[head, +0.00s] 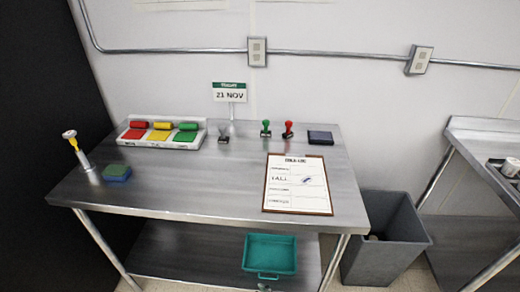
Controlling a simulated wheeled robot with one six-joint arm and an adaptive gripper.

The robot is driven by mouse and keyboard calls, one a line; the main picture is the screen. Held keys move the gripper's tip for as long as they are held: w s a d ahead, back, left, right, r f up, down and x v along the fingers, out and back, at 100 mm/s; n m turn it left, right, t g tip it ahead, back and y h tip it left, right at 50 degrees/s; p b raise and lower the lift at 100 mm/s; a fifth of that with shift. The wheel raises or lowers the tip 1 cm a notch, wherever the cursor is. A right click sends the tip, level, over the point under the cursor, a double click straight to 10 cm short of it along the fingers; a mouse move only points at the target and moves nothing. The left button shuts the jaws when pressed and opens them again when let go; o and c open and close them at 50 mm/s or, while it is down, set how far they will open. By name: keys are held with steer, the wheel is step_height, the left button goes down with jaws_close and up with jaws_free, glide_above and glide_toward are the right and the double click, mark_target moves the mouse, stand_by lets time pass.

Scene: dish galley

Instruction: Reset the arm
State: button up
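My arm and my gripper cannot be made out in the head view. A small greyish thing (264,287) shows at the bottom edge below the teal bin, too little of it to tell what it is. The steel table (215,185) stands in front of me with its things resting on it, and nothing is seen held above it.
A teal bin (270,253) is below. A grey waste bin (386,240) stands right. The table's middle is clear.

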steer(key=s+d+r+m+t+h, duration=0.2)
steer(key=s+d+m+t, duration=0.2)
steer(key=s+d, duration=1.35)
steer(key=s+d+r+m+t+h, duration=0.1)
steer(key=s+d+r+m, duration=0.1)
steer(key=s+r, duration=0.6)
steer(key=s+d+r+m+t+h, duration=0.1)
steer(key=s+d+r+t, duration=0.1)
steer(key=s+r, duration=0.6)
steer(key=shift+s+r+m+h, duration=0.35)
steer(key=shift+r+m+h, duration=0.05)
steer(key=shift+r, duration=0.3)
